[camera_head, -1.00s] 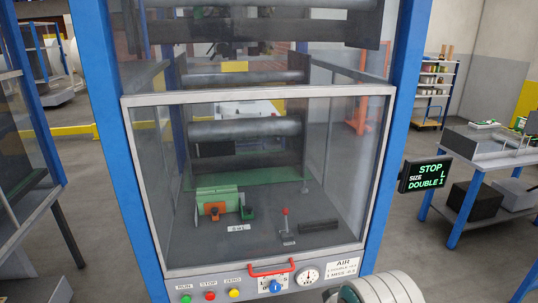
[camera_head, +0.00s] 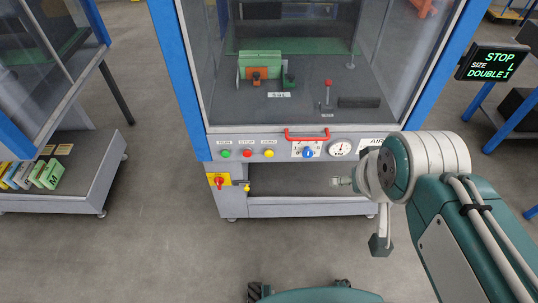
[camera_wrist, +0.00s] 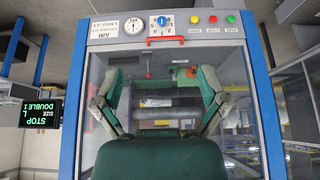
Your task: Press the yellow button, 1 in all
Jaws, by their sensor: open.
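The yellow button (camera_head: 268,153) is the rightmost of a row of three on the machine's front panel, in the head view. A red button (camera_head: 247,153) and a green button (camera_head: 226,153) sit to its left. In the wrist view, which is upside down, the yellow button (camera_wrist: 195,19) shows near the top, right of centre. My gripper (camera_wrist: 161,78) is open and empty there, its two green fingers spread in front of the machine's window and apart from the button. In the head view my arm extends from the lower right; the gripper fingers cannot be made out clearly.
A red handle (camera_head: 306,135), blue knob (camera_head: 307,152) and round gauge (camera_head: 340,148) are right of the buttons. A yellow-and-red switch (camera_head: 219,181) is below them. A display (camera_head: 493,63) stands at right. The grey floor before the machine is mostly clear.

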